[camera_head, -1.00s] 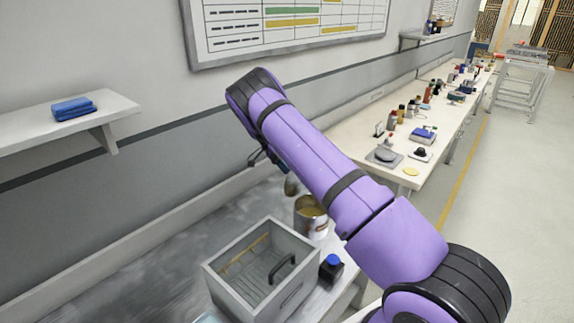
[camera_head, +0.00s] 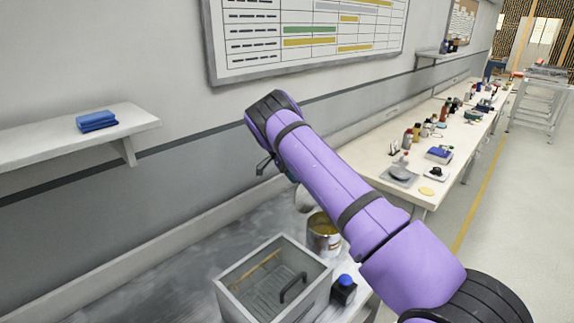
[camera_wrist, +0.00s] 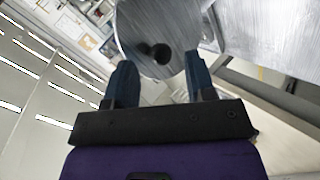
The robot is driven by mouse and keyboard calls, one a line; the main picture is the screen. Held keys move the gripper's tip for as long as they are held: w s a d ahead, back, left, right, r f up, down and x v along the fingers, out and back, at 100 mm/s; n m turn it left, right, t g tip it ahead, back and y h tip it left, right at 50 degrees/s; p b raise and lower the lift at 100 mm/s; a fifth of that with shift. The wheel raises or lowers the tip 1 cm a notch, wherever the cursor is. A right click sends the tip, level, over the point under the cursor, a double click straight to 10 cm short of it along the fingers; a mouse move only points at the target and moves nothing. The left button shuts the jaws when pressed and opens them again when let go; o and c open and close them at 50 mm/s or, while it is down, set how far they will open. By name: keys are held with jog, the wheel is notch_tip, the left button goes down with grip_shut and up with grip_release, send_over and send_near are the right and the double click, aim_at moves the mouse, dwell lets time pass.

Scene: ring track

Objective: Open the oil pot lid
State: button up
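The oil pot (camera_head: 323,240) is a metal can with a yellowish inside, on the bench right of the grey box. Its round lid (camera_head: 303,198) stands tilted up behind the rim, so the mouth is uncovered. In the wrist view, a brushed-metal disc that looks like the lid (camera_wrist: 150,22), with a dark knob (camera_wrist: 160,53), is in front of my fingers. My gripper (camera_wrist: 158,68) has its two blue fingers spread apart, one on either side below the knob. I see no finger closed on it.
An open grey box (camera_head: 240,292) with a black handle stands left of the pot. A blue-topped button box (camera_head: 344,289) is close in front of it. A wall shelf (camera_head: 75,135) holds a blue folded cloth (camera_head: 97,122). A long cluttered bench (camera_head: 400,208) runs to the right.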

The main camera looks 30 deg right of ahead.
jog(key=v, duration=0.7)
jog(key=shift+w+a+r, duration=0.1)
jog(key=shift+w, duration=0.05)
notch_tip(320, 180, up, 5)
jog(key=s+d+n+t+y, duration=0.1)
jog(key=n+t, duration=0.2)
jog(key=n, duration=0.8)
jog(key=s+n+t+y, duration=0.1)
jog(key=s+n+t, duration=0.15)
jog(key=n, duration=0.85)
jog(key=shift+n+t, duration=0.25)
jog(key=shift+n, duration=0.05)
jog(key=x, duration=1.1)
jog(key=shift+w, duration=0.25)
